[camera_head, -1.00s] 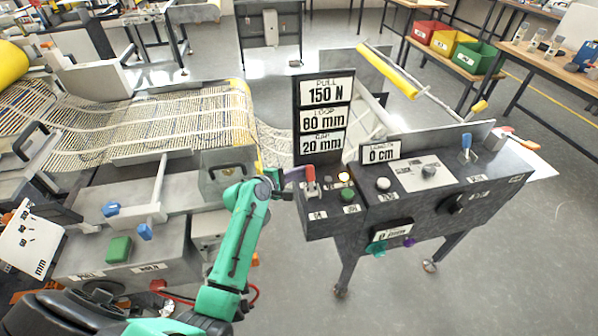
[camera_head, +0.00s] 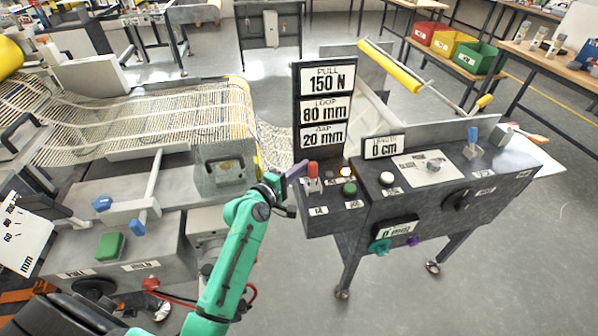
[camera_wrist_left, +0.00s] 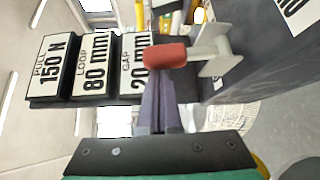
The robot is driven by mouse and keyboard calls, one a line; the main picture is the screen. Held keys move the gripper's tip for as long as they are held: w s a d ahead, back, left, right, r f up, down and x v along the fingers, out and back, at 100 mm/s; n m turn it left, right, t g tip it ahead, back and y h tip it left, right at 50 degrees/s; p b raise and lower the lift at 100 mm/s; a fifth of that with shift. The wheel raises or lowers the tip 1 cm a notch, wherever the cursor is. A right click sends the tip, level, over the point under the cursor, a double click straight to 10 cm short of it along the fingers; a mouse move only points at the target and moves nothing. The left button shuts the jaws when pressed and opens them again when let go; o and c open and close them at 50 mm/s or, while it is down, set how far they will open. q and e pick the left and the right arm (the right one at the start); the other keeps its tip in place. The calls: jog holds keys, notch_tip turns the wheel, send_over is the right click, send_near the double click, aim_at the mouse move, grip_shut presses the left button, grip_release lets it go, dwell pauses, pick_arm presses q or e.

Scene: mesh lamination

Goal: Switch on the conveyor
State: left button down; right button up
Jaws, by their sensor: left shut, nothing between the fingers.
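The conveyor's control panel (camera_head: 335,211) is the dark box at the left end of the grey machine. My left gripper (camera_head: 298,172) is shut and empty just left of the red lever. In the left wrist view the red knob (camera_wrist_left: 165,56) lies right at the tips of the purple fingers (camera_wrist_left: 160,85); I cannot tell whether they touch. My right gripper is not in view.
Signs (camera_head: 325,105) reading 150 N, 80 mm and 20 mm stand behind the panel. A white button (camera_head: 386,179), a blue-tipped lever (camera_head: 472,138) and a black knob (camera_head: 458,199) are further right. A mesh belt (camera_head: 180,120) lies at left.

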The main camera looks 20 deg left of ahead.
aim_at(310, 171)
pick_arm(q)
jog(key=m+b, duration=0.1)
jog(key=s+d+t+b, duration=0.1)
jog(key=b, duration=0.1)
jog(key=shift+s+f+m+b, duration=0.2)
jog(key=shift+f+m+b, duration=0.1)
jog(key=shift+m, duration=0.1)
jog(key=shift+s+d+r+m+t+h+b, duration=0.15)
jog(key=shift+s+r+m+t+h+b, duration=0.15)
jog(key=shift+m+t+h+b, duration=0.15)
jog(key=shift+s+d+r, duration=0.1)
jog(key=shift+s+d, duration=0.1)
jog(key=shift+s, duration=0.2)
jog(key=b+v, duration=0.2)
jog(key=v, duration=0.5)
jog(key=shift+s, duration=0.2)
